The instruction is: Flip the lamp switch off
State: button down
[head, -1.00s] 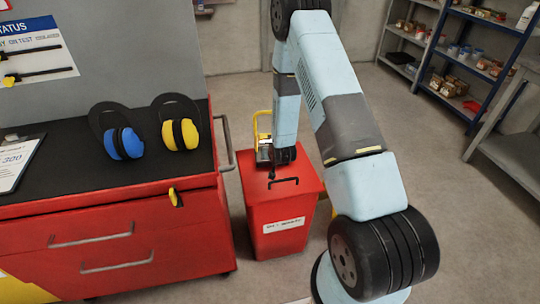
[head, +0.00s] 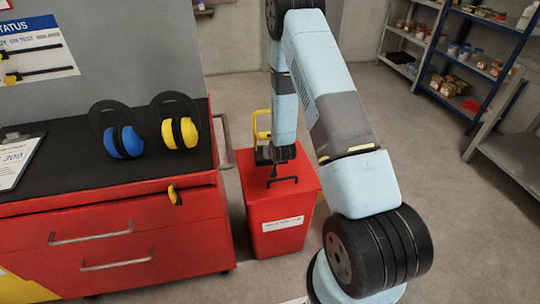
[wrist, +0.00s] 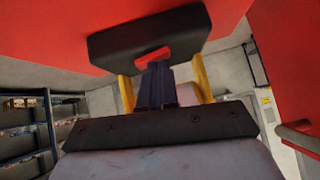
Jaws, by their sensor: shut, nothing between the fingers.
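The lamp stands on the red bin (head: 282,215), with a yellow frame (head: 256,122) showing in the head view behind my arm's end. In the wrist view its black housing (wrist: 115,45) fills the upper middle, between yellow frame bars (wrist: 203,80). A small red rocker switch (wrist: 153,57) sits on the housing's lower part. My gripper (wrist: 155,68) is shut and empty, with its dark fingertips right at the switch's lower edge. I cannot tell whether they touch it or which way the rocker is tipped. In the head view my gripper (head: 274,171) is small and partly hidden.
A red tool cabinet (head: 120,240) stands left of the bin, with a side handle (head: 226,142). Blue earmuffs (head: 124,142) and yellow earmuffs (head: 180,133) are on its black top. A black handle (head: 283,181) is on the bin lid. Shelves (head: 462,62) stand at right beyond open floor.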

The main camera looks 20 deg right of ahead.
jog(key=shift+d+r, duration=0.1)
dwell(0.3)
jog(key=s+a+r, duration=0.2)
jog(key=s+r, duration=0.4)
jog(key=r, duration=0.4)
jog(key=shift+s+a+r, duration=0.3)
jog(key=shift+s, duration=0.1)
